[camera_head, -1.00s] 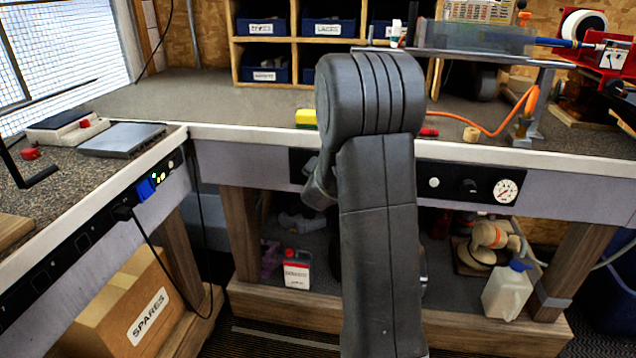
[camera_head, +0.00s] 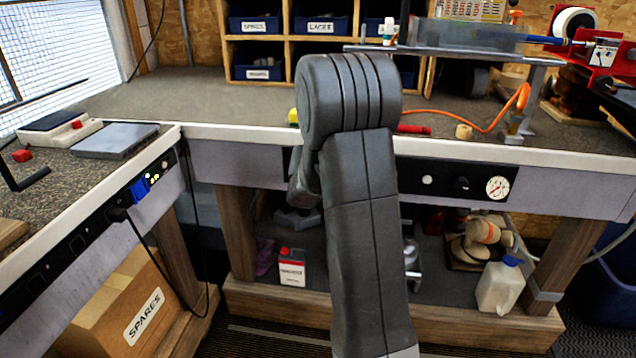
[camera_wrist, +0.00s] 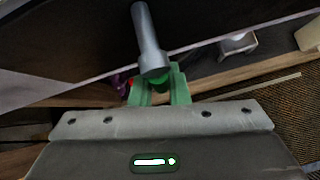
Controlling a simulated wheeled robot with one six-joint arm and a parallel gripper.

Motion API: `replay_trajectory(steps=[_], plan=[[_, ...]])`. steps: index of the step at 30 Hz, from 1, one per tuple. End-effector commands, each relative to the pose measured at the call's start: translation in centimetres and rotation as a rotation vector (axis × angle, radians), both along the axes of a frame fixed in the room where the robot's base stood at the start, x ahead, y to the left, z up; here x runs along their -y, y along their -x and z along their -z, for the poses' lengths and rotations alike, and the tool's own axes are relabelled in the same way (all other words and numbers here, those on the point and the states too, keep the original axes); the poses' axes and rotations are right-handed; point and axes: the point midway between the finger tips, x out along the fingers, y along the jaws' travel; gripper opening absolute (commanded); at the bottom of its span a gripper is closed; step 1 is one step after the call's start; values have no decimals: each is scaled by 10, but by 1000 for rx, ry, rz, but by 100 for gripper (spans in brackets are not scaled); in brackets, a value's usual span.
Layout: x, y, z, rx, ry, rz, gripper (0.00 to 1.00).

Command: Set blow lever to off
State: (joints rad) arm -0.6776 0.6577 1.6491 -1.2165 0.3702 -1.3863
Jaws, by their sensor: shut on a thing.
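In the wrist view a smooth grey metal lever (camera_wrist: 149,38) comes down from the dark panel, its wider end between the green fingers of my gripper (camera_wrist: 160,88). The fingers are shut on that end. I take it for the blow lever; no label on it can be read. In the head view my arm stands in front of the bench and hides the lever and my fingers. The black front panel (camera_head: 446,177) shows to the right of my arm, with a dark knob (camera_head: 461,185) and a round gauge (camera_head: 498,188).
The bench's pale front edge (camera_head: 560,158) runs across above the panel. An orange hose (camera_head: 480,119) lies on top. Below are a white-and-red can (camera_head: 291,270) and a white jug (camera_head: 499,288). A spares box (camera_head: 118,305) and hanging cable are at left.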

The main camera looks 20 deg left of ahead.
Motion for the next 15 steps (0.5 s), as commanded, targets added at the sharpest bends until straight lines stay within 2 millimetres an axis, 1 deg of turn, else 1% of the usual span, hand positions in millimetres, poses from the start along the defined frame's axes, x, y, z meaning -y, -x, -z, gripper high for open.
replay_trajectory(steps=[6, 15], plan=[[5, -1, 0, 22, 92, -1, 0], [8, -2, 1, 33, 138, -1, 0]])
